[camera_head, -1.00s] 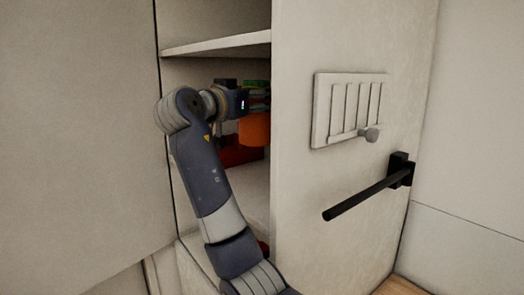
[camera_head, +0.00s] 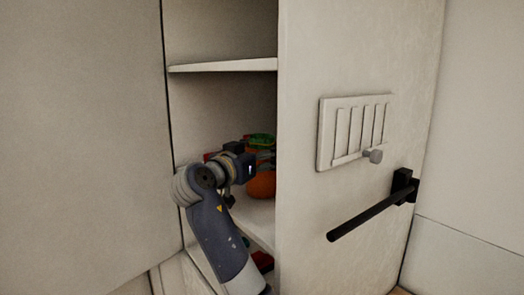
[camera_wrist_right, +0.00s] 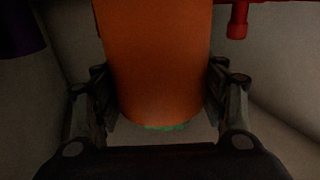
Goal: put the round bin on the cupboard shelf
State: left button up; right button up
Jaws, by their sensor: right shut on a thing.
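The round bin (camera_head: 262,186) is an orange cylinder inside the open cupboard, with something green (camera_head: 262,140) showing at its top. My right gripper (camera_head: 251,166) is shut on it. In the right wrist view the bin (camera_wrist_right: 155,60) sits between the two fingers, with a bit of green at its near end. The bin is just above or on the middle cupboard shelf (camera_head: 258,218); I cannot tell whether its base touches. My gripper and arm hide part of it. My left gripper is out of view.
An upper shelf (camera_head: 225,66) is empty where seen. Red things (camera_head: 210,156) show behind my gripper; the wrist view shows a red part (camera_wrist_right: 238,20) and a purple one (camera_wrist_right: 22,30). A cupboard panel (camera_head: 300,220) stands close on the right. Another red thing (camera_head: 263,261) lies lower down.

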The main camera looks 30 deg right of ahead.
jog(key=o, duration=1.4)
jog(key=shift+o, duration=1.4)
jog(key=shift+r, duration=0.15)
jog(key=b+v, duration=0.6)
jog(key=v, duration=0.6)
jog(key=shift+a, duration=0.1)
